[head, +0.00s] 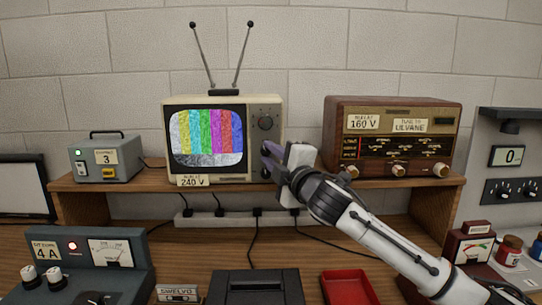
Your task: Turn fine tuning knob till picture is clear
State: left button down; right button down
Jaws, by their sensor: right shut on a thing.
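The television (259,173) stands on the wooden shelf, with two antenna rods on top and a "240 V" label below its screen. Its screen (206,138) shows coloured bars overlaid with grainy speckle, and a grey noisy band along the bottom. A round dial (265,140) is on the upper right of its front panel. My right gripper (270,160) is at the lower right of that panel, shut on what appears to be the fine tuning knob, which the fingers mostly hide. My left gripper is not in view.
A brown radio (399,103) stands to the right on the shelf (305,186), and a grey box (106,160) to the left. Below are a power strip (236,214), a blue-grey meter unit (90,262), a cassette (177,293), a black device (258,287) and a red tray (349,274).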

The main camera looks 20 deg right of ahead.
jog(key=shift+f, duration=0.1)
jog(key=c, duration=1.5)
grip_release()
jog(key=shift+c, duration=0.2)
jog(key=s+d+b, duration=0.1)
jog(key=s+b, duration=0.1)
jog(key=s, duration=0.8)
jog(key=shift+s+f, duration=0.15)
jog(key=shift+f, duration=0.15)
